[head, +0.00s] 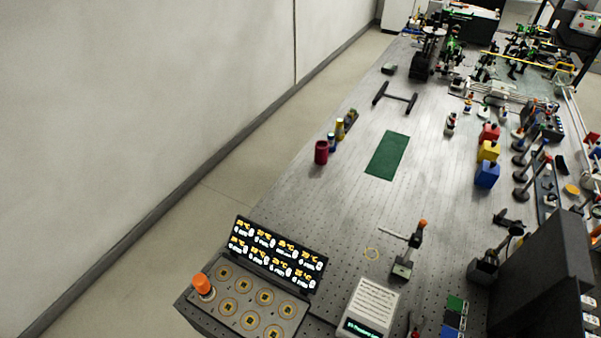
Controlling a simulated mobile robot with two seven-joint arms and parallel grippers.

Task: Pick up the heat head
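Two orange-topped things show in the head view, and I cannot tell for certain which is the heat head. One is an orange-capped piece (203,285) standing upright at the left edge of the heater panel (233,309), which has several round wells. The other is an orange tip (422,224) at the top of a small stand (405,262) with a thin side rod, right of the panel. Neither of my grippers is in view.
A lit temperature display (272,256) stands behind the panel. A white box (370,306) is at the front middle, and a large dark box (548,282) at the right. A green mat (387,156) lies farther back, with bare bench (330,205) around it.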

